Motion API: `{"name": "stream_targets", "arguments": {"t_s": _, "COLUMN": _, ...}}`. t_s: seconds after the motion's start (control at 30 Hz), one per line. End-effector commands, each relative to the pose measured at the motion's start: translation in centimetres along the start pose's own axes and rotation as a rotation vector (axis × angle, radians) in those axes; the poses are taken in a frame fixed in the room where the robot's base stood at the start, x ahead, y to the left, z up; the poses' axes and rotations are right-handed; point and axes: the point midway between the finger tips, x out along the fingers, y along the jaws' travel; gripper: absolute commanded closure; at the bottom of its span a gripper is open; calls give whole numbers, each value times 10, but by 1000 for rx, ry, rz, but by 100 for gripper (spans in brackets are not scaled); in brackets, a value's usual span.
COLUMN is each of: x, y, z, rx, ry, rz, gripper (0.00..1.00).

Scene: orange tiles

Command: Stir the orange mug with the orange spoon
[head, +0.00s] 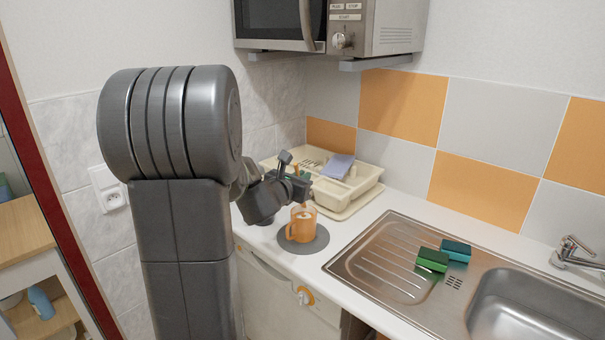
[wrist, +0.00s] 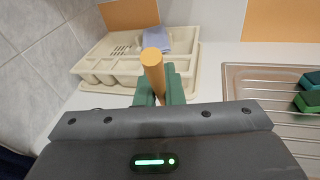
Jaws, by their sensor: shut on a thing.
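The orange mug (head: 297,231) stands upright on a round grey mat (head: 316,245) on the white counter in the head view. My gripper (head: 299,190) is just above the mug. In the wrist view my gripper's green fingers (wrist: 160,88) are shut on the orange spoon (wrist: 153,62), whose round handle end points up toward the camera. The spoon's lower end is hidden in the wrist view, and I cannot tell in the head view whether it is inside the mug. The mug does not show in the wrist view.
A cream dish rack (head: 352,196) with a bluish cloth (head: 338,166) stands behind the mug. To the right are a metal sink (head: 515,312) and green sponges (head: 432,260) on its drainboard. A microwave (head: 385,28) hangs above. Bare counter lies between mat and sink.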

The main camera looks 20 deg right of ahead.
Motion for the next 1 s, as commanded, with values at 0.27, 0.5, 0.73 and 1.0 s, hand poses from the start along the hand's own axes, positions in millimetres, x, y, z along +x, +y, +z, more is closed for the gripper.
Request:
{"name": "stream_targets", "arguments": {"t_s": 0.27, "x": -1, "y": -3, "z": -22, "rx": 0, "ry": -2, "rz": 0, "gripper": 100}}
{"name": "stream_targets", "arguments": {"t_s": 0.5, "x": 8, "y": -3, "z": -38, "rx": 0, "ry": 0, "rz": 0, "gripper": 100}}
{"name": "stream_targets", "arguments": {"t_s": 0.73, "x": 17, "y": -2, "z": -53, "rx": -1, "ry": 0, "rz": 1, "gripper": 100}}
{"name": "stream_targets", "arguments": {"t_s": 1.0, "x": 28, "y": -2, "z": -71, "rx": 0, "ry": 0, "rz": 0, "gripper": 100}}
